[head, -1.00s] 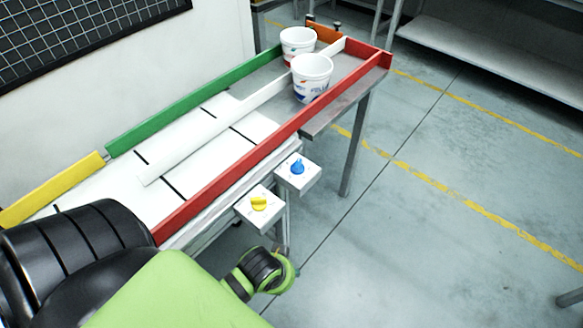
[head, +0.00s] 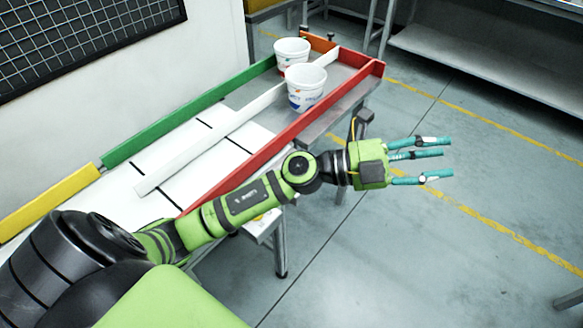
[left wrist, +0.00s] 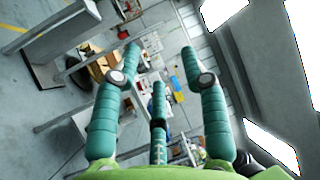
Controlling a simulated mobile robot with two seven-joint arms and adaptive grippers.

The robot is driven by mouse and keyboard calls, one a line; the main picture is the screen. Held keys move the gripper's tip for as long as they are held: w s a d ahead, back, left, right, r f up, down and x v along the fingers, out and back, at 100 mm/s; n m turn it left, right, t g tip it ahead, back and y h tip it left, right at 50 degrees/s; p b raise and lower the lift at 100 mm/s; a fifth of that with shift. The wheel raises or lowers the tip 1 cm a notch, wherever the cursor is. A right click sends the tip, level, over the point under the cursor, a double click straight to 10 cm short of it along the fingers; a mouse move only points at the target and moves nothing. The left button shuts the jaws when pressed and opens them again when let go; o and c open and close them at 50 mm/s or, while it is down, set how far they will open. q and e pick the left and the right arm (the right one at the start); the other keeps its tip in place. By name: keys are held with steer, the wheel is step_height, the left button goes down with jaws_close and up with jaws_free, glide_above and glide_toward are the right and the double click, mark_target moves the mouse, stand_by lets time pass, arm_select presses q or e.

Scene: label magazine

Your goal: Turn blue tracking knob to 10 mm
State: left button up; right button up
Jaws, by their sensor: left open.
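My left gripper (head: 445,158) is stretched out over the open floor to the right of the table, its teal fingers spread and empty. The left wrist view also shows the spread fingers (left wrist: 160,62), with nothing between them. The blue knob is hidden behind my left arm in the head view. Part of a white knob box (head: 266,226) with a sliver of yellow shows just below the forearm at the table's front side. My right gripper is not in view.
A long table with a red rail (head: 330,113), a green rail (head: 190,110), a yellow rail (head: 48,204) and a white divider (head: 190,151) lies under and behind my arm. Two white cups (head: 307,88) (head: 292,56) stand at its far end.

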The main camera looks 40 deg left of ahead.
arm_select(q)
steer(key=a+f+m+g+y, duration=0.4)
steer(key=f+m+g+y, duration=0.4)
steer(key=f, duration=0.4)
steer(key=a+f+n+g+y, duration=0.1)
steer(key=a+y, duration=0.2)
steer(key=a, duration=0.4)
steer(key=a+n+g+y, duration=0.1)
steer(key=a+y, duration=0.2)
steer(key=a, duration=0.5)
steer(key=a+f+n+g+y, duration=0.1)
steer(key=a+y, duration=0.2)
steer(key=a, duration=0.5)
steer(key=shift+a+f+y, duration=0.25)
steer(key=shift+f+y, duration=0.1)
steer(key=shift+y, duration=0.05)
steer(key=shift+s+a+f+n, duration=0.1)
steer(key=shift+f+n, duration=0.2)
steer(key=shift+f, duration=0.05)
steer(key=shift+f+p, duration=0.65)
steer(key=shift+f, duration=2.4)
jaws_close()
